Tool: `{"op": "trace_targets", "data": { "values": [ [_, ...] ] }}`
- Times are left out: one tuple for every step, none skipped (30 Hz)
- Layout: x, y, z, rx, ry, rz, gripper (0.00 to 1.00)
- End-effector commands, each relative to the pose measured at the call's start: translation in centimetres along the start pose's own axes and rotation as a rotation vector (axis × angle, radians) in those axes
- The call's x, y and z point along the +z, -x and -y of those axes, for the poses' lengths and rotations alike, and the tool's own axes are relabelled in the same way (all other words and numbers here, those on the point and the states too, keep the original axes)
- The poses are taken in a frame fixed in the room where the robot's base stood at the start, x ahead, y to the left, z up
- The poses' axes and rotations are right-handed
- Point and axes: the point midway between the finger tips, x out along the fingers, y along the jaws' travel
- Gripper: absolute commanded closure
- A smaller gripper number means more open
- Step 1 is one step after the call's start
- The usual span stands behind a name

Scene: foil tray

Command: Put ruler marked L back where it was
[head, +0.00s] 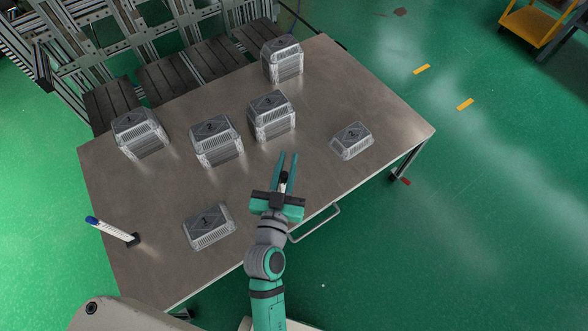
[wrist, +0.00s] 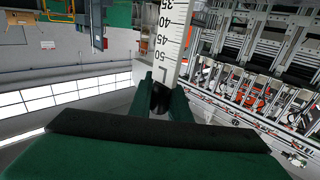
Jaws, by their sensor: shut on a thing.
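My gripper (head: 287,172) reaches out over the front of the grey table (head: 330,90). It is shut on the ruler marked L (wrist: 173,40), a white strip with black numbers and an L near its black end (wrist: 160,98). In the wrist view the black end sits between the fingers and the strip runs up out of frame. In the head view only a small dark and pale piece shows between the fingers. The rest of the ruler cannot be made out there.
Several clear-lidded foil trays stand on the table, some in stacks; one lies front left (head: 209,240), one on the right (head: 350,150). Table between gripper and right tray is clear.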

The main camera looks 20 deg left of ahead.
Motion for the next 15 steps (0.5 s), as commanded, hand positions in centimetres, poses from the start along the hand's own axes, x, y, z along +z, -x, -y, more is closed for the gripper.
{"op": "trace_targets", "data": {
  "values": [
    [0.2, -0.7, 0.1, -0.001, 0.0, -0.002, 1.0],
    [0.3, -1.2, 0.1, -0.001, 0.0, -0.003, 1.0],
    [0.7, -1.9, 0.2, -0.001, 0.0, -0.003, 1.0],
    [0.9, -2.5, 0.3, -0.001, -0.001, -0.004, 1.0],
    [1.2, -3.2, 0.4, -0.001, 0.0, -0.003, 1.0],
    [1.6, -4.0, 0.4, 0.0, 0.0, -0.004, 1.0],
    [1.8, -4.7, 0.5, -0.001, 0.0, -0.003, 1.0],
    [2.1, -5.3, 0.6, -0.001, 0.001, -0.004, 1.0],
    [2.5, -6.1, 0.7, -0.002, 0.0, -0.004, 1.0],
    [2.8, -6.8, 0.7, -0.001, 0.0, -0.004, 1.0],
    [3.1, -7.4, 0.7, -0.001, 0.0, -0.003, 1.0],
    [3.4, -8.3, 0.8, 0.0, 0.001, -0.004, 1.0],
    [3.8, -8.9, 0.9, 0.0, 0.0, -0.002, 1.0],
    [4.4, -9.3, 0.9, 0.001, 0.0, 0.0, 1.0],
    [5.2, -9.8, 0.9, 0.001, 0.001, 0.0, 1.0]
  ]
}}
